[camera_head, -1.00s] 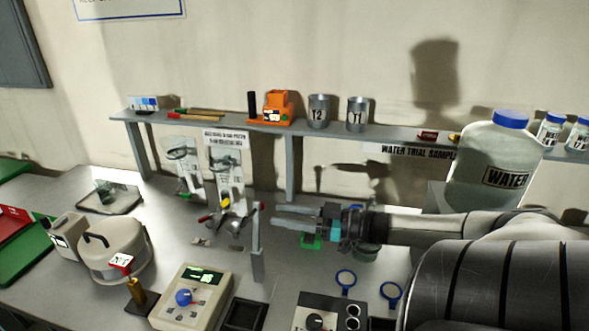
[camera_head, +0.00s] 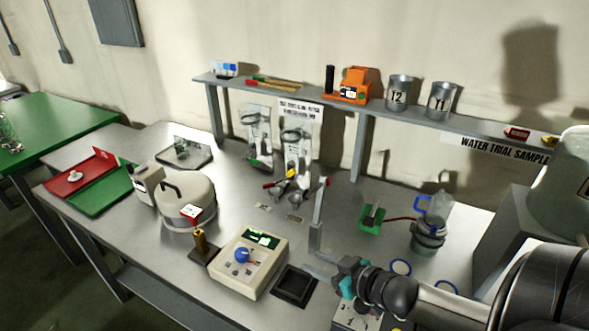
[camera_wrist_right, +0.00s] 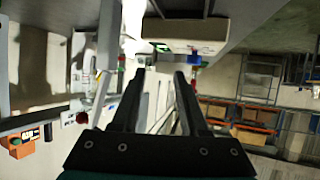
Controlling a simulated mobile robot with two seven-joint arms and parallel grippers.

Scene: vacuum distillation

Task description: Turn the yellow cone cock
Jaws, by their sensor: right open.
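The glass and metal cock assembly (camera_head: 292,188) stands mid-bench in front of the shelf in the head view. It carries small red and yellow handles; the yellow part is tiny and its turn cannot be read. A grey upright post (camera_head: 318,215) with a red tip stands just right of it. My right gripper (camera_head: 318,268) is low at the bench front, nearer the camera than the cock and apart from it. In the right wrist view its two fingers (camera_wrist_right: 157,78) are spread with nothing between them. My left gripper is not in view.
A control box (camera_head: 250,262) with a blue knob and a black tray (camera_head: 295,287) lie left of my right gripper. A round white pot (camera_head: 185,203) is farther left. The shelf (camera_head: 310,97) runs behind.

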